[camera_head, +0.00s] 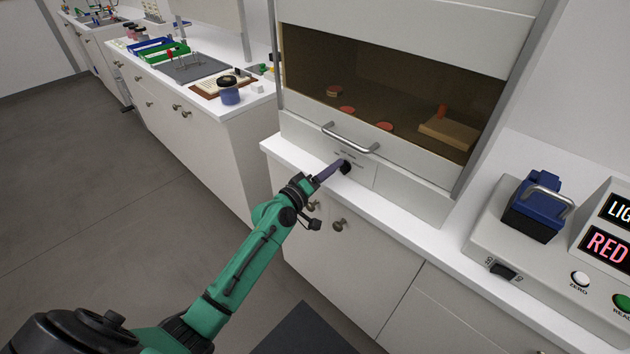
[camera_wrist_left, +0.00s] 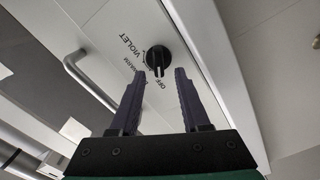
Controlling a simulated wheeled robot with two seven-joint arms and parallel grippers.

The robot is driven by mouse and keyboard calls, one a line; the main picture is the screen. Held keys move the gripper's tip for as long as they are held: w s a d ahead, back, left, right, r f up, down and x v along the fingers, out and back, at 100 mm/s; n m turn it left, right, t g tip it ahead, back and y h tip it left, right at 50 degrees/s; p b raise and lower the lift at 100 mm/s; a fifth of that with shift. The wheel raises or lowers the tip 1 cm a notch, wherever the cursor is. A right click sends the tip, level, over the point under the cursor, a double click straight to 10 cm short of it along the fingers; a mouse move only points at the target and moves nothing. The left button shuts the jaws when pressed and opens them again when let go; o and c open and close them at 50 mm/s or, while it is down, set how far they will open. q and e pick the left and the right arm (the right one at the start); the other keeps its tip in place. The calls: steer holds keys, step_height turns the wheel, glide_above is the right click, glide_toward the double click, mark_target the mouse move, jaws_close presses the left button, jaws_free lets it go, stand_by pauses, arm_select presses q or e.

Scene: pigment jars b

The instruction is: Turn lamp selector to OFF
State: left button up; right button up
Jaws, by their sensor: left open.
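The lamp selector is a black round knob (camera_head: 346,167) on the white front panel of the cabinet, below its handle. In the left wrist view the knob (camera_wrist_left: 157,56) shows whole, with the labels VIOLET, WARM and OFF around it. Its raised grip bar extends down the picture toward the OFF label. My left gripper (camera_head: 335,169) is at the panel in front of the knob. In the left wrist view its two purple fingers (camera_wrist_left: 160,75) are apart and empty, with the knob just past the tips, between their lines. I see no clear contact. My right gripper is out of view.
A metal bar handle (camera_head: 349,139) sits just above the knob. Behind the sash are red discs and a tan block (camera_head: 449,133). A white counter ledge (camera_head: 400,205) runs below. A device with a blue block (camera_head: 538,205) stands at right. A side bench with trays is at left.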

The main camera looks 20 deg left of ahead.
arm_select(q)
steer(key=b+v, duration=0.3)
steer(key=v, duration=1)
steer(key=shift+s, duration=0.35)
steer(key=s+a+f+m+g+y, duration=0.1)
steer(key=s+a+f+g+y, duration=0.15)
steer(key=f, duration=0.85)
steer(key=s+a+f+m+g+y, duration=0.1)
steer(key=s+a+f+g, duration=0.2)
steer(key=f, duration=0.8)
steer(key=s+a+f+g+y, duration=0.15)
steer(key=s+f, duration=0.25)
steer(key=f, duration=0.7)
steer(key=s+d+f+m+g+y, duration=0.1)
steer(key=s+f+m+g, duration=0.3)
steer(key=s+f, duration=0.5)
steer(key=s+d+f+m+g, duration=0.2)
steer(key=s+f+m+g, duration=0.2)
steer(key=s+f, duration=0.6)
steer(key=s, duration=0.9)
steer(key=shift+d+f+g+y, duration=0.2)
steer(key=shift+d+g+y, duration=0.1)
steer(key=shift+y, duration=0.1)
